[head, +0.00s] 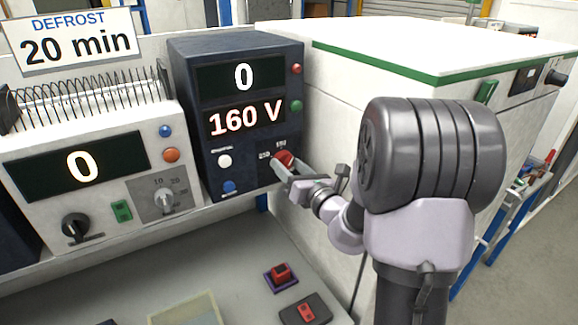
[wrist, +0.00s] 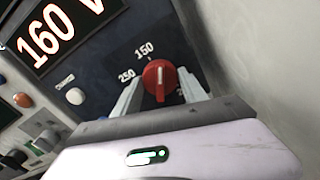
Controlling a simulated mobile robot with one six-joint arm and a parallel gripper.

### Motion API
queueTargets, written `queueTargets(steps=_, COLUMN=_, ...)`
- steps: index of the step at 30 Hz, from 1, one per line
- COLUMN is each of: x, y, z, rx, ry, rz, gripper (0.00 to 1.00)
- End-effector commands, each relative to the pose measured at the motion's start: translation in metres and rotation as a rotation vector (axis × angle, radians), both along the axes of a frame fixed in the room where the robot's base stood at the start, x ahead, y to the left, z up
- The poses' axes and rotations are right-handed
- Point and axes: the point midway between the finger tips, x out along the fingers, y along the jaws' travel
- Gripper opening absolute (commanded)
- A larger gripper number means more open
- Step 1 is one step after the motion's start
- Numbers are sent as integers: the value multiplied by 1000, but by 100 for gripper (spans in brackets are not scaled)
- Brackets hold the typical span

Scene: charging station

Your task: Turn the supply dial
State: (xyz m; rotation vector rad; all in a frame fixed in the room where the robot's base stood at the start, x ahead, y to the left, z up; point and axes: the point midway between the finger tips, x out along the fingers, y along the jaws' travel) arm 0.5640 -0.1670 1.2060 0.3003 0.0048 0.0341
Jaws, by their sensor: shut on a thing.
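The supply is a dark blue box (head: 183,95) in the head view, with displays reading 0 and 160 V. Its red supply dial (head: 283,158) sits at the lower right of the front panel. In the wrist view the red dial (wrist: 159,78) has a white pointer line and marks 150 and 250 beside it; a further mark is partly hidden by a finger. My gripper (wrist: 160,95) has one finger on each side of the dial and is shut on it. In the head view my gripper (head: 285,170) reaches the panel from the right.
A white unit (head: 100,150) with a 0 display and its own knobs stands left of the supply. A white cabinet (head: 400,50) with a green stripe stands behind and right. A red button box (head: 281,277) and a dark switch box (head: 305,311) lie on the bench below.

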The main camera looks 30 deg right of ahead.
Motion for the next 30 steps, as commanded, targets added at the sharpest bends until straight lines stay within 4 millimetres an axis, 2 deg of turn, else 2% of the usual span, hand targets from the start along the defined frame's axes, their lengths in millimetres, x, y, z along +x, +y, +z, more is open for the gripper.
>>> queueTargets(steps=1, x=0, y=0, z=0, rx=0, ry=0, rz=0, gripper=9)
queueTargets(steps=2, x=0, y=0, z=0, rx=0, ry=0, rz=0, gripper=52)
queueTargets(steps=5, x=0, y=0, z=0, rx=0, ry=0, rz=0, gripper=71)
queueTargets(steps=14, x=-1, y=0, z=0, rx=-1, ry=0, rz=0, gripper=71)
queueTargets(steps=17, x=-8, y=-1, z=0, rx=-1, ry=1, rz=-2, gripper=71)
queueTargets(steps=20, x=-30, y=-2, z=1, rx=0, ry=1, rz=-4, gripper=71)
queueTargets(steps=25, x=-89, y=-5, z=0, rx=1, ry=1, rz=-7, gripper=71)
queueTargets(steps=27, x=-98, y=-5, z=-9, rx=-8, ry=-10, rz=1, gripper=71)
queueTargets(steps=30, x=-113, y=-4, z=-12, rx=-9, ry=-9, rz=0, gripper=71)
